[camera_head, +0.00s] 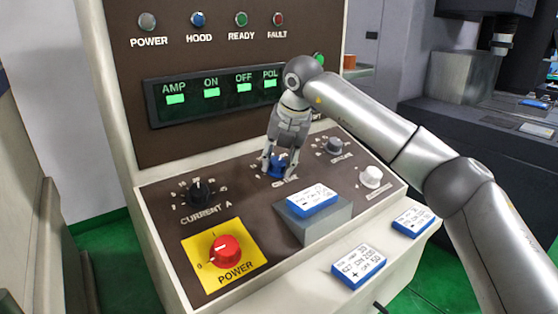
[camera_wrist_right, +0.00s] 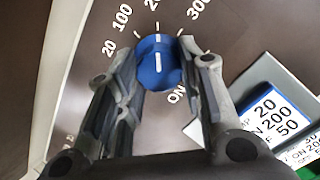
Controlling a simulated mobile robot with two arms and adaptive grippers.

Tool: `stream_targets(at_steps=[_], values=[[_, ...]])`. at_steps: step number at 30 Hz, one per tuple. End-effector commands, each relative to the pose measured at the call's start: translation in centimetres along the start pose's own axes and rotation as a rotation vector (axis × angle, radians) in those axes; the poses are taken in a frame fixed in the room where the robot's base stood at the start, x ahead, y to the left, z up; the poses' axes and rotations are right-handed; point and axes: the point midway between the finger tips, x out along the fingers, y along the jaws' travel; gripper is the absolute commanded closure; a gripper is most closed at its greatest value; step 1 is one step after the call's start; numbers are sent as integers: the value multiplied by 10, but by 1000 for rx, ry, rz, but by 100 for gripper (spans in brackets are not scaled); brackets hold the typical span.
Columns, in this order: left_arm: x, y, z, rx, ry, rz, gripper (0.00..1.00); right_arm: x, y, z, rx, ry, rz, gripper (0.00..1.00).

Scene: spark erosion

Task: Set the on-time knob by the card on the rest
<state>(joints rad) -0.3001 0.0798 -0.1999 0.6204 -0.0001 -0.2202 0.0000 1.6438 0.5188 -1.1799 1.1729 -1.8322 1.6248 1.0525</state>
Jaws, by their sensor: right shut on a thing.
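The blue on-time knob (camera_head: 277,168) sits in the middle of the sloped control panel. My right gripper (camera_head: 276,160) is shut on it from above. In the right wrist view the fingers (camera_wrist_right: 163,62) stand on both sides of the knob (camera_wrist_right: 158,72). Its white pointer line points up at a mark whose label starts with 2 and is cut off, between 100 and 300. The blue-edged white card (camera_head: 312,199) lies on the grey rest (camera_head: 318,226) in front of the knob. In the wrist view this card (camera_wrist_right: 268,112) reads 20, ON 200 and 50. My left gripper is out of view.
The black current knob (camera_head: 198,193) and red power switch (camera_head: 224,250) are to the left. Two more cards (camera_head: 359,266) (camera_head: 412,221) lie on the front ledge. The display (camera_head: 215,93) is above.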

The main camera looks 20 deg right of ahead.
Motion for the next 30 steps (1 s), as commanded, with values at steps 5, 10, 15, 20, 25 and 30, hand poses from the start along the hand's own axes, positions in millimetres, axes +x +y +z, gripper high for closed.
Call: stream_targets(at_steps=[5, 10, 15, 20, 25, 30], values=[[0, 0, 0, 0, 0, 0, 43, 0, 0, 0, -1, 1, 0, 46], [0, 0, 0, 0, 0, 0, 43, 0, 0, 0, -1, 1, 0, 43], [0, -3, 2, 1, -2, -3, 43, -1, 0, 0, -1, 0, 0, 43], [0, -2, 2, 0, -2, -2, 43, -17, 0, 1, -1, -2, 2, 43], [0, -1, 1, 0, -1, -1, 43, -52, 0, 1, -1, -3, 2, 43], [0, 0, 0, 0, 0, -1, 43, -88, 0, 0, -1, -2, 2, 43]])
